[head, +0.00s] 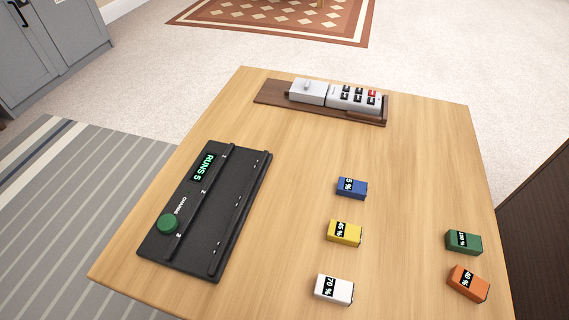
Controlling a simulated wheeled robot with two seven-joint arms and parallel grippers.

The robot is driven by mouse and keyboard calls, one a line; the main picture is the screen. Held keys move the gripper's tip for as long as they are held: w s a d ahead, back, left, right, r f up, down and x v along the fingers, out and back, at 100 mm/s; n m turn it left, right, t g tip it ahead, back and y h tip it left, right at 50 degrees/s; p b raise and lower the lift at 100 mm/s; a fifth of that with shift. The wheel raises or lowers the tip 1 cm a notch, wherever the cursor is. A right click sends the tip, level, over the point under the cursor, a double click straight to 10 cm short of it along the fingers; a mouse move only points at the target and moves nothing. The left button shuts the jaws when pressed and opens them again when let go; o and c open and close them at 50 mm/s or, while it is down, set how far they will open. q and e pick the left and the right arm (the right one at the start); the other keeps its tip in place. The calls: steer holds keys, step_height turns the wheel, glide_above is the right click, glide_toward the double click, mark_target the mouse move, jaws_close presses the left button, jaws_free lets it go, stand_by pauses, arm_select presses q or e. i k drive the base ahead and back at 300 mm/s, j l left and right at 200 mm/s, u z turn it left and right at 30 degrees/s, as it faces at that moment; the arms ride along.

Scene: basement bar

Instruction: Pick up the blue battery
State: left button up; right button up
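The blue battery (352,188) lies on the wooden table (290,180), right of the table's middle, with a small dark label that seems to read 5 %. A yellow battery (344,233) lies just in front of it, and a white battery (334,289) lies nearer still. A green battery (464,242) and an orange battery (468,284) lie at the right. All the batteries are apart from one another. Neither of my grippers shows in the head view.
A black charger (205,210) with a green button (168,223), slots and a RUNS 5 display lies at the left. Bare table surrounds the blue battery. A dark cabinet (540,225) stands right of the table.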

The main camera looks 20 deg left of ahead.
mark_target(354, 190)
steer(key=u, duration=0.85)
steer(key=z, duration=0.9)
steer(key=j+z, duration=0.15)
steer(key=j, duration=0.3)
steer(key=j+z, duration=0.2)
steer(key=j, duration=0.2)
steer(key=j+z, duration=0.15)
steer(key=j, duration=0.3)
steer(key=k+j+z, duration=0.15)
steer(key=j, duration=0.25)
steer(key=j+z, duration=0.15)
steer(key=j, duration=0.25)
steer(key=k+j+z, duration=0.2)
steer(key=j, duration=0.2)
steer(key=j+z, duration=0.15)
steer(key=j, duration=0.25)
steer(key=i+j+z, duration=0.15)
steer(key=j+z, duration=0.25)
steer(key=j, duration=0.5)
steer(key=j+z, duration=0.4)
steer(key=j, duration=0.5)
steer(key=i+j+z, duration=0.2)
steer(key=j, duration=0.2)
steer(key=k, duration=0.1)
